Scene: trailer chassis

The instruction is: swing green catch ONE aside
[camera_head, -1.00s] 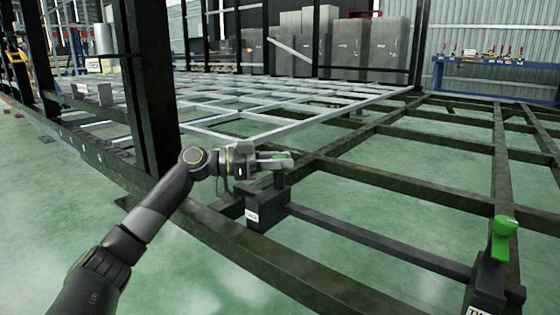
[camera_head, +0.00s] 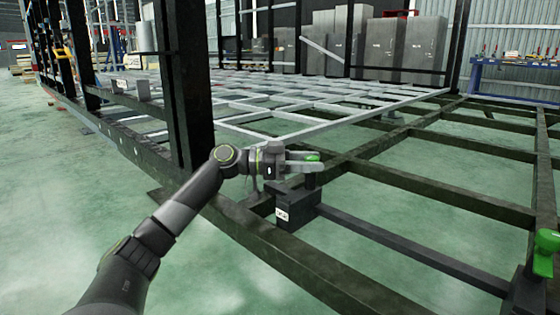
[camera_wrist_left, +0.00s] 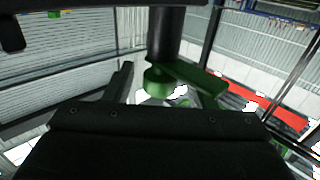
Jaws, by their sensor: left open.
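Green catch ONE (camera_head: 313,158) stands on a dark post above a dark block labelled ONE (camera_head: 295,212) on the chassis rail. My left gripper (camera_head: 317,162) is at the catch, its two fingers pointing right and apart, with the green part showing between them. The fingers hide much of the catch, and I cannot tell whether they touch it. In the left wrist view the green catch (camera_wrist_left: 158,82) shows close up, with a green lever to its right and the dark post above. My right gripper is not in view.
A second green catch (camera_head: 546,241) stands on another block at the right edge. A dark bar (camera_head: 400,243) joins the two blocks. A tall black post (camera_head: 190,90) rises just left behind my left arm. Green floor shows between the chassis beams.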

